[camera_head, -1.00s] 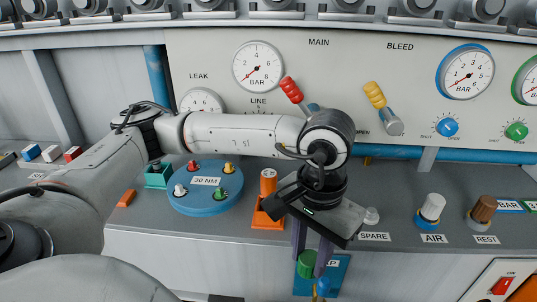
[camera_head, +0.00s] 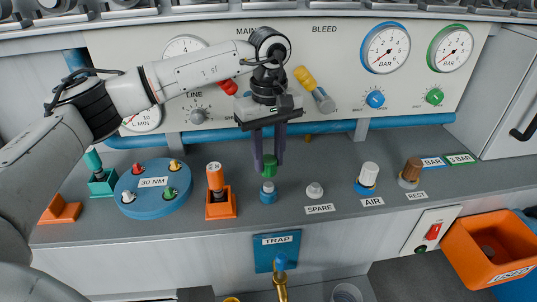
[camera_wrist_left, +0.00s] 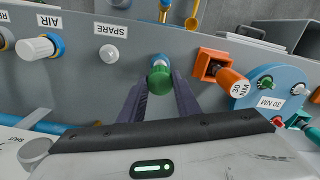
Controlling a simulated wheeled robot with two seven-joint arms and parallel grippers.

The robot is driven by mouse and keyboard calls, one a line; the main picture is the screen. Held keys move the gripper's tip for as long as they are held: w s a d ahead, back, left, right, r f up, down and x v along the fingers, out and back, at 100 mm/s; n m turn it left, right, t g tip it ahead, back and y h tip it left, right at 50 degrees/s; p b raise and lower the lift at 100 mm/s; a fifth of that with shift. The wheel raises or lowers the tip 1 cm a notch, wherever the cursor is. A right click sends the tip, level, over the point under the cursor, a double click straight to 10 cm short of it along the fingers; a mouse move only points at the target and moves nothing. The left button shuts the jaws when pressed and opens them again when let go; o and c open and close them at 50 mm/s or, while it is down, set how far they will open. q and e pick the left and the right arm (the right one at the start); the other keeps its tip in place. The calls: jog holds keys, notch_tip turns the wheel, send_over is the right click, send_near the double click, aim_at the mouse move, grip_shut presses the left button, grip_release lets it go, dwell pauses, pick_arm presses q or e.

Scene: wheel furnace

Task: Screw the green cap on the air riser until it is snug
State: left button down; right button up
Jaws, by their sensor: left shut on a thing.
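My left gripper (camera_head: 269,148) points down and is shut on the green cap (camera_head: 268,166), which also shows between the fingers in the left wrist view (camera_wrist_left: 160,80). The cap is right over a short blue post (camera_head: 268,194) with a paler top, left of the SPARE label. This post looks like the riser, and I see no label on it. In the wrist view the post (camera_wrist_left: 159,60) shows just past the cap. The cap looks in line with it. I cannot tell whether they touch. My right gripper is not in view.
An orange stand with an orange tool (camera_head: 217,190) and the blue 30 NM disc (camera_head: 152,203) are to the left. The SPARE stub (camera_head: 315,190), the AIR knob (camera_head: 368,176) and the brown REST knob (camera_head: 411,170) are to the right. The gauge panel (camera_head: 300,75) rises behind.

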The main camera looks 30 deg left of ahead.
aim_at(269, 171)
pick_arm(q)
jog(key=shift+s+f+b, duration=0.1)
jog(key=shift+f+b, duration=0.7)
jog(key=shift+f, duration=0.8)
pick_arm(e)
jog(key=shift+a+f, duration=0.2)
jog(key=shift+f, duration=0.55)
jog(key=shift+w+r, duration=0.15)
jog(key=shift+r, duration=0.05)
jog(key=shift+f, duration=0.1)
pick_arm(q)
jog(key=shift+f, duration=0.1)
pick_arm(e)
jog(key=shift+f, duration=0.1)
pick_arm(q)
jog(key=shift+f+b, duration=0.35)
jog(key=shift+f, duration=0.05)
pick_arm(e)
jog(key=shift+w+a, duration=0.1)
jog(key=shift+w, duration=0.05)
